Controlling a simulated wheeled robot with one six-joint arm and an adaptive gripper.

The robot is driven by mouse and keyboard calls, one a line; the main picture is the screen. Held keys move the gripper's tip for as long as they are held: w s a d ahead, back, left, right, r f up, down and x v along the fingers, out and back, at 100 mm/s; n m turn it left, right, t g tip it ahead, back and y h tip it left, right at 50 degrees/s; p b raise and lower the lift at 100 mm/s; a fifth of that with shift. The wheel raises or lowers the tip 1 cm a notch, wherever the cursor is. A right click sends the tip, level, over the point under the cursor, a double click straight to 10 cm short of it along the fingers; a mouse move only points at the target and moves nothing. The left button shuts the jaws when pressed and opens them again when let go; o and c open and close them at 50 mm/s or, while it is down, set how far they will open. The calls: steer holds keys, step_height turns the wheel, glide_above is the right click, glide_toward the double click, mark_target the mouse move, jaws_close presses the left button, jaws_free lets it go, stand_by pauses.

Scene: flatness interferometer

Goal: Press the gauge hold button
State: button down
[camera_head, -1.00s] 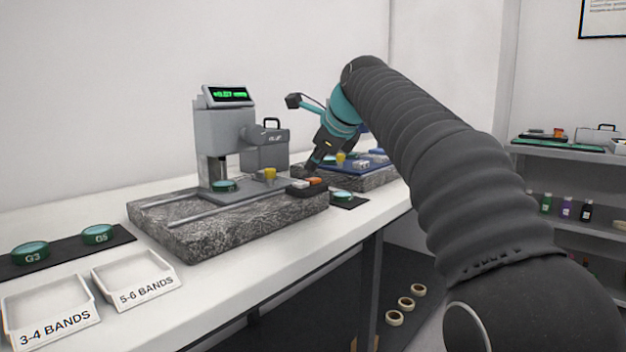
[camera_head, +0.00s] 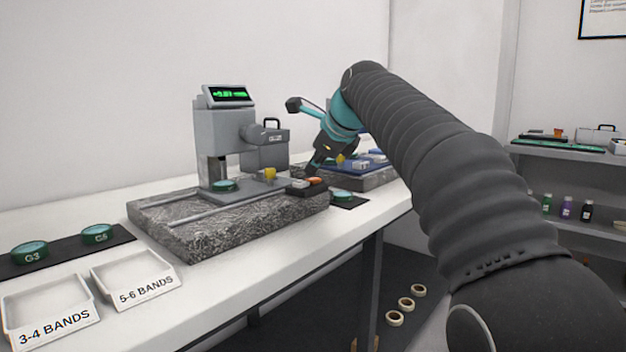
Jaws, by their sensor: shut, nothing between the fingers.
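The gauge (camera_head: 222,130) stands on a granite slab (camera_head: 215,235) and carries a lit green display (camera_head: 229,94). A small dark button box (camera_head: 298,189) with an orange button (camera_head: 314,181) and a pale button beside it sits at the right end of the slab. My gripper (camera_head: 311,172) is shut, with its tips pointing down just above the orange button. I cannot tell whether the tips touch it. Which button is the hold button cannot be read. A green-ringed disc (camera_head: 224,185) sits under the gauge.
Discs G3 (camera_head: 29,253) and G5 (camera_head: 97,234) lie on a dark mat at left. Trays for 3-4 bands (camera_head: 50,308) and 5-6 bands (camera_head: 136,281) stand in front. A yellow knob (camera_head: 270,173) is left of my gripper. Another slab (camera_head: 376,180) stands behind it.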

mark_target(314, 179)
steer(key=shift+f, duration=0.5)
stand_by(0.7)
steer(key=shift+r, duration=0.15)
steer(key=shift+r+p, duration=0.75)
steer(key=shift+p, duration=0.15)
step_height(314, 179, up, 3)
steer(key=shift+f+p, duration=0.1)
steer(key=shift+p, duration=1.15)
steer(key=shift+r, duration=1.1)
